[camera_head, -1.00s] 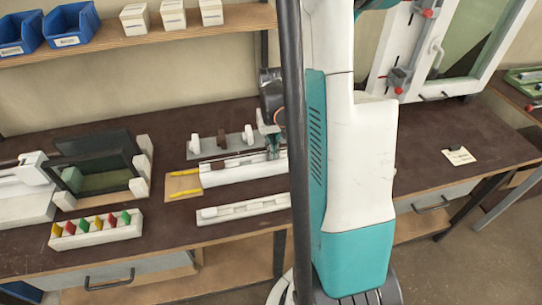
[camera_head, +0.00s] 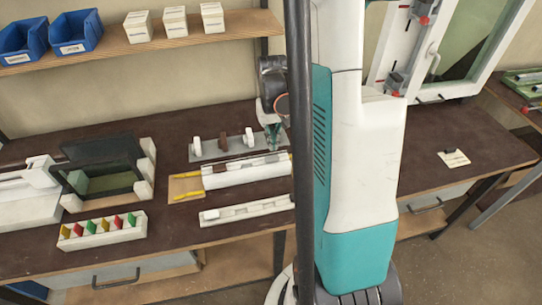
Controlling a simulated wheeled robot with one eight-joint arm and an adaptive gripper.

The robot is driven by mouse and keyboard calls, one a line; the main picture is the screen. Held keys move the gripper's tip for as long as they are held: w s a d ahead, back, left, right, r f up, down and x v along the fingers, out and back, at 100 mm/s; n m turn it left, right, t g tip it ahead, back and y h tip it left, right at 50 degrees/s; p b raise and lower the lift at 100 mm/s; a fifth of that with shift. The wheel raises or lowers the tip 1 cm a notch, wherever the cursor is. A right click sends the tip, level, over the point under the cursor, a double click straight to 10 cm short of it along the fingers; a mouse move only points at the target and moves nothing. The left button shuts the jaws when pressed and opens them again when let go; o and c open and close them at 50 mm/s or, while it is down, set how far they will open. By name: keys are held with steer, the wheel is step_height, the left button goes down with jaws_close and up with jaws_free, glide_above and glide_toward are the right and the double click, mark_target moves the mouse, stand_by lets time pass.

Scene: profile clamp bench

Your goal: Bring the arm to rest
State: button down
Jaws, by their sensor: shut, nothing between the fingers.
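My gripper (camera_head: 273,138) shows left of the post, pointing down over the right end of the grey plate with white and brown blocks (camera_head: 223,143). It is shut and holds nothing. Part of my wrist is hidden by the post. I cannot tell how far above the bench my gripper's tips are.
The dark bench (camera_head: 170,225) also holds a white rail (camera_head: 245,211), a rack of coloured pieces (camera_head: 102,230), a dark frame fixture (camera_head: 105,170) and a labelled card (camera_head: 454,158). A white window frame (camera_head: 440,60) stands behind right. A shelf (camera_head: 150,45) runs above.

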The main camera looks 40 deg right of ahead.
steer(key=shift+r+p, duration=0.3)
steer(key=shift+r, duration=0.45)
